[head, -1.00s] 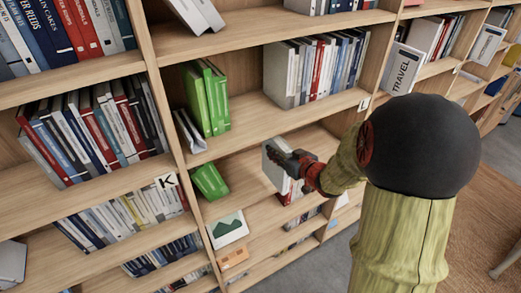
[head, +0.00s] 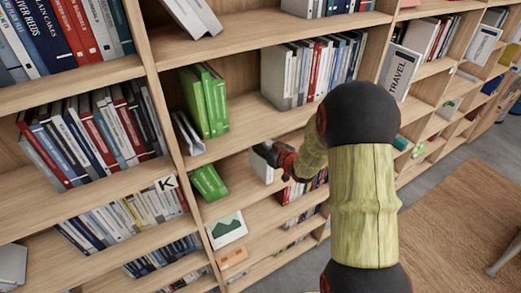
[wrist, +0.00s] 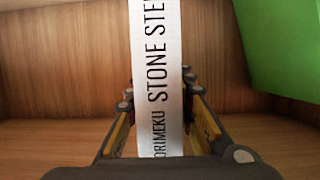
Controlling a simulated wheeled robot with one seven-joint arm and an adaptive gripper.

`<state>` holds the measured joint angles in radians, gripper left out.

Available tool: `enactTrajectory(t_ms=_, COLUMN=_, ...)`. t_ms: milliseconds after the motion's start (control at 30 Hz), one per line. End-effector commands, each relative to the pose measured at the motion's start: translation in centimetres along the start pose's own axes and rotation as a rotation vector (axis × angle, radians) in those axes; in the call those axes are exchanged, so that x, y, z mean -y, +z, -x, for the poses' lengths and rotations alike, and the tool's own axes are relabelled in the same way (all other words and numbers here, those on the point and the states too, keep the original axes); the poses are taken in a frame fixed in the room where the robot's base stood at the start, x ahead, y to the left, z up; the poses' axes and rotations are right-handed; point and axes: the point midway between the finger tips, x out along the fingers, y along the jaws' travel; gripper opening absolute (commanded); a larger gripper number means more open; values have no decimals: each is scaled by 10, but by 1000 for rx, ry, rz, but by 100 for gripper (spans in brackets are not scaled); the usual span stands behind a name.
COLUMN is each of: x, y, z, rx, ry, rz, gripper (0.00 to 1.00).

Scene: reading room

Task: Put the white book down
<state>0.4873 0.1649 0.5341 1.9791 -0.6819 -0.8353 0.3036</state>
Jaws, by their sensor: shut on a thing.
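The white book (wrist: 158,80) stands out in the wrist view, its spine facing me with black lettering that reads in part "STONE STE". My gripper (wrist: 160,105) has a finger on each side of the spine and is shut on the book. In the head view my gripper (head: 270,155) reaches into a middle compartment of the wooden bookcase, and a pale part of the white book (head: 259,168) shows beside it. My arm and gripper hide most of the book there. I cannot tell whether its lower end touches the shelf board.
A tilted green book (head: 209,182) is left of my gripper in the same compartment. A green surface (wrist: 280,45) fills the wrist view's upper right. Red and white books (head: 300,188) stand below and right of my gripper. Green books (head: 205,100) stand on the shelf above.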

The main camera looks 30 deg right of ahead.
Motion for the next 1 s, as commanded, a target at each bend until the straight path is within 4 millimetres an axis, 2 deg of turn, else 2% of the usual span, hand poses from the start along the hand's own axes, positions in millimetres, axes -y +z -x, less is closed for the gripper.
enactTrajectory(t_ms=167, x=0, y=22, z=-9, rx=0, ry=0, rz=-2, gripper=0)
enactTrajectory(t_ms=633, x=0, y=27, z=-15, rx=-4, ry=1, rz=1, gripper=0)
enactTrajectory(t_ms=667, x=0, y=30, z=-15, rx=0, ry=0, rz=-1, gripper=24)
enactTrajectory(t_ms=1000, x=0, y=29, z=-14, rx=0, ry=0, rz=-1, gripper=42)
